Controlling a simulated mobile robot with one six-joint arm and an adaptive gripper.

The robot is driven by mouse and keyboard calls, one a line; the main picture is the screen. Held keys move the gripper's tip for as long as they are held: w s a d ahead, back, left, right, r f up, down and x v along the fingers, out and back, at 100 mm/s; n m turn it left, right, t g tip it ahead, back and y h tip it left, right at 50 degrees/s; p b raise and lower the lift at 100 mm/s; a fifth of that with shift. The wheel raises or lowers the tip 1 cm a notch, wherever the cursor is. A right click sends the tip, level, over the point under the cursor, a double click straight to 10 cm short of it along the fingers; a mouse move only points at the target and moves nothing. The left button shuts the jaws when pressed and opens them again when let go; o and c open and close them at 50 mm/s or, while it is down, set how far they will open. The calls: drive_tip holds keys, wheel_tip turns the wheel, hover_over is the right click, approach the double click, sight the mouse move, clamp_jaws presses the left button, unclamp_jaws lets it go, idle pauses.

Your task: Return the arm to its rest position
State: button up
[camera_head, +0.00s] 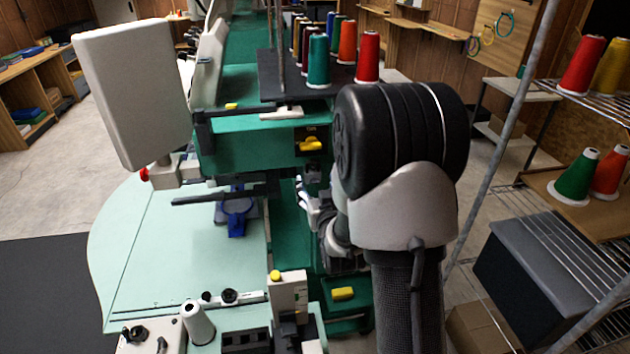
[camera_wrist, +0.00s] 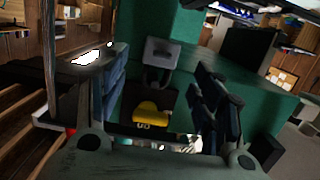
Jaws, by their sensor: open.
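My arm rises at the right of centre in the head view, with its black joint and pale link in front of the green machine (camera_head: 235,150). My gripper (camera_head: 312,200) is partly hidden behind the arm, close to the machine's front. In the wrist view my gripper (camera_wrist: 165,92) is open, with its fingers apart at left and right and nothing between the pads. Beyond and between the fingers is a yellow switch (camera_wrist: 150,113) on a dark panel of the green machine. A yellow switch on a black panel (camera_head: 310,144) also shows in the head view. I cannot tell whether the fingers touch anything.
A wire shelf (camera_head: 560,240) with thread cones and a grey post stands close at right. Cones including a teal one (camera_head: 318,62) stand on the machine's black rack. A pale table (camera_head: 160,250) and a grey screen housing (camera_head: 133,92) are at left.

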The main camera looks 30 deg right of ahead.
drive_tip(key=s+a+r+n+g+y, duration=0.25)
drive_tip(key=s+a+r+g, duration=0.3)
drive_tip(key=s+a, duration=0.65)
drive_tip(key=s+a+r+g+y, duration=0.1)
drive_tip(key=s+a+g, duration=0.1)
drive_tip(key=s, duration=0.9)
drive_tip(key=s+a+n+g+y, duration=0.1)
drive_tip(key=s+a+g, duration=0.2)
drive_tip(key=s, duration=0.8)
drive_tip(key=shift+a+r, duration=0.35)
drive_tip(key=shift+a, duration=0.55)
drive_tip(key=shift+y, duration=0.25)
